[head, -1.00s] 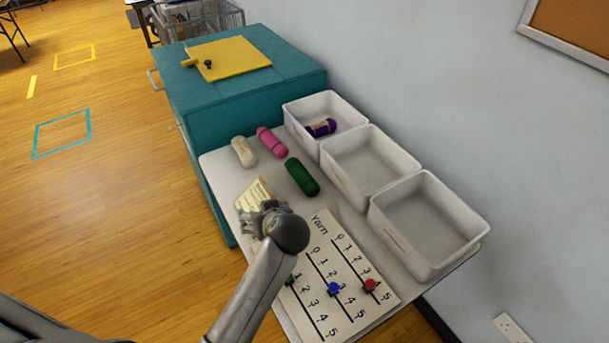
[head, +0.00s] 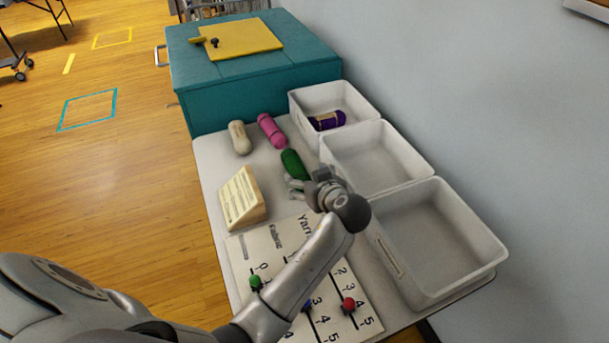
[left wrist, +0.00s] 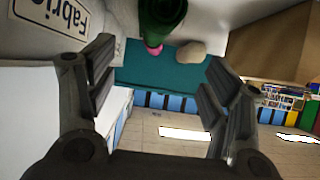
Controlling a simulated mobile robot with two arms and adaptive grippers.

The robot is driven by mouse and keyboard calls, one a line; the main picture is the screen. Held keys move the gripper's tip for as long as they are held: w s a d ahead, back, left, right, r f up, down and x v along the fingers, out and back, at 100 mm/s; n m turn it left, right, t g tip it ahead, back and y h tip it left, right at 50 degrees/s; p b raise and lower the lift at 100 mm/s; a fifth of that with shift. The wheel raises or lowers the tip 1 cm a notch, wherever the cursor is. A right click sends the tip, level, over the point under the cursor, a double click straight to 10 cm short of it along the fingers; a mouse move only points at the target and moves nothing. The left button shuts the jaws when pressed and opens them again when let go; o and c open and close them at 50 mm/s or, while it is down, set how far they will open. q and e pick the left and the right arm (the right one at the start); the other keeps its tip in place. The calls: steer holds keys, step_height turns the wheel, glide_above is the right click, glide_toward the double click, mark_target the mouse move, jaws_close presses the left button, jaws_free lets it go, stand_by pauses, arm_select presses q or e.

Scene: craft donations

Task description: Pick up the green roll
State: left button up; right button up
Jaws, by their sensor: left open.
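The green roll (head: 292,162) lies on the white table, its near end partly hidden by my left gripper (head: 299,187). My left gripper is open and empty, close to the near end of the roll. In the left wrist view the green roll (left wrist: 160,18) shows at the top, beyond the spread fingers (left wrist: 160,62) and roughly between them. I cannot tell whether they touch it. My right gripper is in neither view.
A pink roll (head: 271,131) and a cream roll (head: 239,138) lie behind the green one. White bins stand along the wall; the far bin (head: 359,101) holds a purple roll (head: 327,121). A card stand (head: 243,198) and counting board (head: 267,248) are nearer.

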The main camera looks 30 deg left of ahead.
mark_target(299, 169)
arm_select(q)
steer(key=shift+w+f, duration=0.25)
steer(key=shift+f, duration=0.2)
steer(key=x, duration=0.4)
steer(key=shift+w+a, duration=0.1)
steer(key=shift+a, duration=0.3)
steer(key=shift+w+a+f+p, duration=0.35)
steer(key=shift+w+a, duration=0.1)
steer(key=shift+w, duration=0.2)
steer(key=x, duration=0.4)
steer(key=shift+w+d, duration=0.1)
steer(key=c, duration=1.2)
